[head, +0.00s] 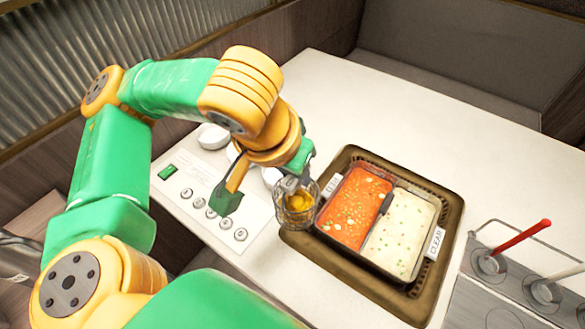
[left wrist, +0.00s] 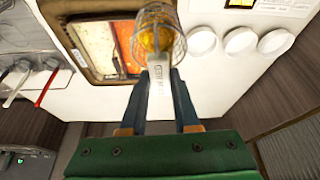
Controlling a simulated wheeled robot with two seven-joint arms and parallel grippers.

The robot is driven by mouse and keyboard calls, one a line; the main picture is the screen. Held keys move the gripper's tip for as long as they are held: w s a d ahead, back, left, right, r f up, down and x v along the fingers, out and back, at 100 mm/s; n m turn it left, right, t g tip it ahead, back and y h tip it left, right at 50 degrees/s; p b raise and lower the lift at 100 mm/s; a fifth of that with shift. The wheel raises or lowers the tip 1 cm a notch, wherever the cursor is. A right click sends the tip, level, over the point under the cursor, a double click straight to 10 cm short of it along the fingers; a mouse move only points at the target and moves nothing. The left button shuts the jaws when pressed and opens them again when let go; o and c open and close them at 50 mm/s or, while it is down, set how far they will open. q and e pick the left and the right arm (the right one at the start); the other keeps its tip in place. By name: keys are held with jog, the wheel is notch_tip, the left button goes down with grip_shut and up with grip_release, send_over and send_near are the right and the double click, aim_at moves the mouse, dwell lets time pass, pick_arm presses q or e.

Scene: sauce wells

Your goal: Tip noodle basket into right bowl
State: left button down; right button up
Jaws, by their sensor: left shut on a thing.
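The wire noodle basket (head: 296,212), with yellow noodles inside, is held by its handle in my left gripper (head: 303,172). The left wrist view shows the basket (left wrist: 158,28) beyond the fingertips and a pale lettered handle between the fingers of the gripper (left wrist: 160,78). The basket is near the left edge of the divided pot, beside the bowls. Three white round bowls stand in a row. The right bowl (head: 271,176) is partly hidden by my arm; the middle bowl (head: 233,152) and left bowl (head: 212,136) are farther back. My right gripper is not in view.
A divided pot with red broth (head: 355,207) and pale broth (head: 401,233) sits in a brown tray (head: 345,268). A button panel (head: 186,192) lies left of the bowls. Red-handled and white-handled utensils stand at right. The far table is clear.

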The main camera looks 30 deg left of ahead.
pick_arm(q)
jog(key=shift+b+x, duration=0.35)
jog(key=shift+x, duration=0.45)
jog(key=shift+w+d+f, duration=0.15)
jog(key=shift+w+f, duration=0.05)
jog(key=shift+w, duration=0.05)
jog(key=w+a+r+n+y+p, duration=0.1)
jog(key=w+a+r+n+p, duration=0.15)
jog(key=w+p, duration=0.75)
jog(key=w+a+f+n+p, duration=0.1)
jog(key=w+a+f+p, duration=0.15)
jog(key=a, duration=0.35)
jog(key=w+a+f+n+p, duration=0.1)
jog(key=w+a+f+n, duration=0.1)
jog(key=a+f, duration=0.25)
notch_tip(320, 180, down, 8)
jog(key=a+y+b, duration=0.1)
jog(key=b, duration=0.2)
jog(key=shift+r, duration=0.2)
jog(key=shift+w+a, duration=0.1)
jog(key=shift+w, duration=0.05)
